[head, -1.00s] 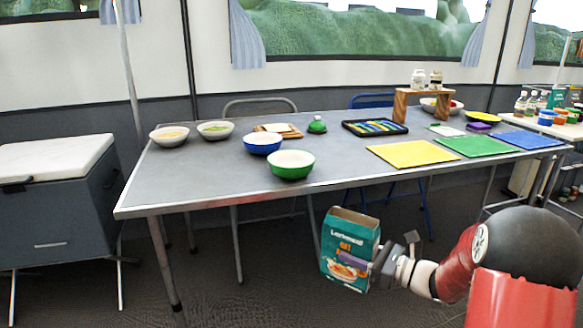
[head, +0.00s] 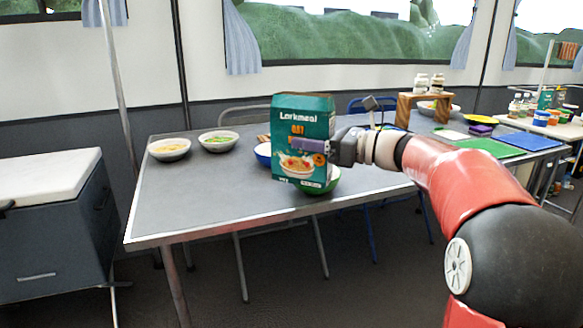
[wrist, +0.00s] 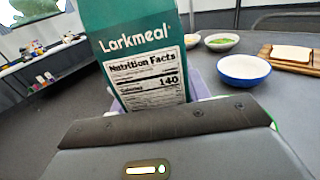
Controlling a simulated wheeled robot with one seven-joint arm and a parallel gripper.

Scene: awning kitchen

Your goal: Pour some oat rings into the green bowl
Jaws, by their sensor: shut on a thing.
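My gripper (head: 318,146) is shut on the oat rings box (head: 303,118), a teal carton labelled Larkmeal with a bowl pictured on its front. The box is upright and held in front of the green bowl (head: 325,187) in the head view, hiding most of it. Only the bowl's lower right part shows past the box. In the wrist view the box (wrist: 140,62) shows its nutrition panel, and its top is cut off by the frame. The green bowl is almost wholly hidden there.
A blue bowl (wrist: 244,70) and a wooden board with a pale slab (wrist: 290,55) stand nearby. Two white bowls, one with yellowish food (head: 169,149) and one with green food (head: 218,141), stand at the left. The table's front left (head: 200,200) is clear.

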